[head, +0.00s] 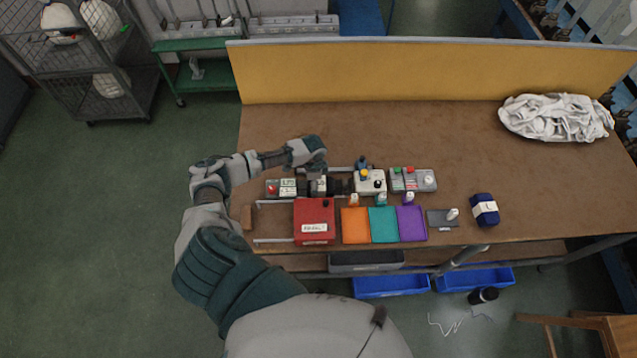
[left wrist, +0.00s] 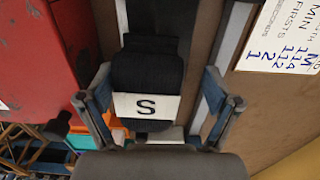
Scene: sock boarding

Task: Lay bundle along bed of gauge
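A dark bundle (left wrist: 150,75) with a white band marked S lies below my left gripper in the left wrist view. It also shows as a dark roll with a pale band (head: 318,187) in the head view. Pale rails (head: 342,168), which look like part of the gauge, run near the bundle. My left gripper (head: 319,162) is above the bundle's back side. In the left wrist view its fingers (left wrist: 157,95) are spread on either side of the bundle, with visible gaps. Whether the bundle rests fully on the bed is unclear. My right gripper is not in view.
A red box (head: 314,220) stands in front of the bundle. Orange, teal and purple pads (head: 384,224) and switch boxes (head: 412,179) are to its right. A navy banded bundle (head: 485,210) and a white cloth pile (head: 556,117) lie farther right. The table's back middle is clear.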

